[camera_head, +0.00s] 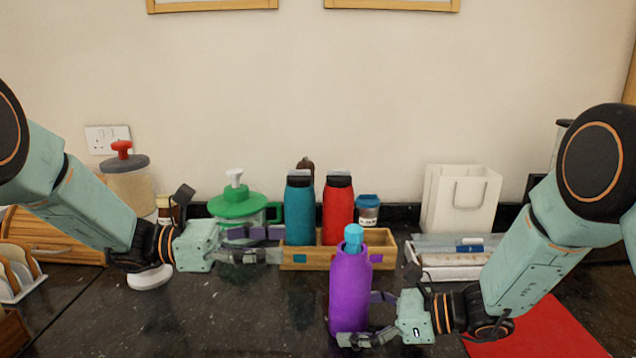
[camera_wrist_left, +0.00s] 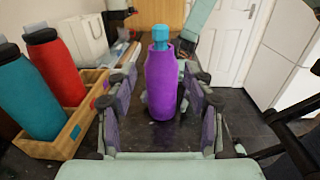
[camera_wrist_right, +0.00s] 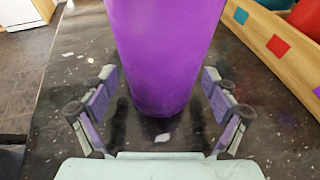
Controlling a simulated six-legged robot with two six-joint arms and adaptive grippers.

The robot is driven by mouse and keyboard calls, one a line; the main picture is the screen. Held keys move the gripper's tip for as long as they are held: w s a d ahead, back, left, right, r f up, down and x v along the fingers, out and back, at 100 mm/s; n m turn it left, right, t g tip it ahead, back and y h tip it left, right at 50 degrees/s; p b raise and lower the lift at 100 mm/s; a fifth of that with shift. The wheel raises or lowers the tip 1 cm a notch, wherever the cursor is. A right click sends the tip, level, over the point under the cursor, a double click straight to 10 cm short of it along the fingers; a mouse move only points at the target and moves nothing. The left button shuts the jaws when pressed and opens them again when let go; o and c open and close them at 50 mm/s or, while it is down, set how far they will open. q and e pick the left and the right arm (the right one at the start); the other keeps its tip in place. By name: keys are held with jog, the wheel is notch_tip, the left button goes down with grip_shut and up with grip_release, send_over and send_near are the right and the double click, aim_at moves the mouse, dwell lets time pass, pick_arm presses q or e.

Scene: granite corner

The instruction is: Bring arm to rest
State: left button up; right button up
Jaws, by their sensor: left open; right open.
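My left gripper (camera_head: 262,246) is open and empty, above the counter in front of the wooden box's left part. In the left wrist view its fingers (camera_wrist_left: 160,112) are spread, with the purple bottle beyond them. My right gripper (camera_head: 362,318) is open at the lower part of the purple bottle (camera_head: 350,292). The bottle has a light blue cap and stands upright on the dark counter. In the right wrist view the purple bottle (camera_wrist_right: 165,50) stands ahead between the spread fingers (camera_wrist_right: 160,112), with gaps on both sides.
A wooden box (camera_head: 383,256) behind holds a teal bottle (camera_head: 299,212) and a red bottle (camera_head: 337,210). A green-lidded jug (camera_head: 233,203) stands behind my left gripper.

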aim_at(344, 244)
pick_arm(q)
jog(key=d, duration=1.1)
jog(key=shift+w+d+f, duration=0.15)
jog(key=shift+d, duration=0.2)
notch_tip(344, 244, up, 3)
jog(key=shift+a+f, duration=0.1)
jog(key=shift+a, duration=0.05)
jog(key=shift+d, duration=0.2)
